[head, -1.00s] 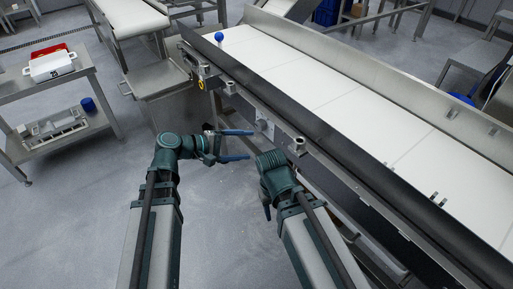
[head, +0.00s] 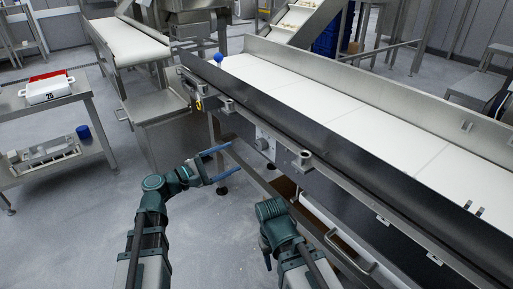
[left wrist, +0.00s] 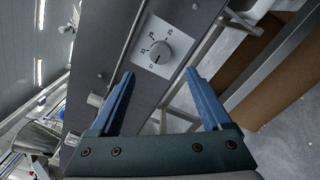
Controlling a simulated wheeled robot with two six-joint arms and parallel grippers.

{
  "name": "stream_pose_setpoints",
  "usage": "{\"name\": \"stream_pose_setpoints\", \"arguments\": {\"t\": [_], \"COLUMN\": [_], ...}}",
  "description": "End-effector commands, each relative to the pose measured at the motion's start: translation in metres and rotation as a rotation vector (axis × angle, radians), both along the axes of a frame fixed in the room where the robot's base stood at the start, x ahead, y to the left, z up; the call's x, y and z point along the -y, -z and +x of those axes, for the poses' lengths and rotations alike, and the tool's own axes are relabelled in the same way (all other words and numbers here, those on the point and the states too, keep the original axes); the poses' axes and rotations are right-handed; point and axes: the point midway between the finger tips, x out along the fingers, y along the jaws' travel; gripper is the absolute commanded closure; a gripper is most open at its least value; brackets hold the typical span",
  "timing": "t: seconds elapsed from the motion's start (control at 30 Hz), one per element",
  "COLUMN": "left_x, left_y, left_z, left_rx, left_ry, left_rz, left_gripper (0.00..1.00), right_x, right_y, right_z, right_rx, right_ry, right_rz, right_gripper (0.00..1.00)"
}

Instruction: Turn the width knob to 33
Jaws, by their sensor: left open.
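The width knob (left wrist: 160,51) is a round grey knob on a white square plate with printed numbers, on the conveyor's dark side panel. In the head view the knob (head: 262,144) shows on the panel below the belt. My left gripper (head: 224,163) is open and empty, left of the knob and apart from it. In the left wrist view its blue fingers (left wrist: 159,76) are spread with the knob beyond, between their tips. My right gripper (head: 265,252) points down, mostly hidden behind its own arm.
The conveyor's metal rail (head: 305,160) with its posts runs above the knob. A steel leg and a brace stand below the panel. A blue ball (head: 218,58) sits at the belt's far end. A side table (head: 85,87) stands left; the floor between is clear.

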Motion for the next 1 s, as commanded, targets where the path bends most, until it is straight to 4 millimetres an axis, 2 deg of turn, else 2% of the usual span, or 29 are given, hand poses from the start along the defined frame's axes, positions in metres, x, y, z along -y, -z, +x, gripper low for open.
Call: {"name": "stream_pose_setpoints", "arguments": {"t": [0.2, 0.5, 0.7, 1.0], "left_x": [0.039, 0.076, 0.086, 0.087], "left_y": [0.000, 0.000, 0.000, 0.000], "left_z": [0.029, 0.056, 0.063, 0.063], "left_rx": [0.001, 0.000, 0.000, 0.000], "left_ry": [0.005, 0.002, 0.001, 0.001], "left_rz": [0.001, 0.001, 0.001, 0.001], "left_gripper": [0.19, 0.19, 0.19, 0.19], "right_x": [0.000, 0.000, 0.000, 0.000], "right_y": [0.000, 0.000, 0.000, 0.000], "right_z": [0.000, 0.000, 0.000, 0.000], "right_rx": [0.000, 0.000, 0.000, 0.000], "right_ry": [0.000, 0.000, 0.000, 0.000], "right_rz": [0.000, 0.000, 0.000, 0.000], "right_gripper": [0.50, 0.50, 0.50, 0.50]}}
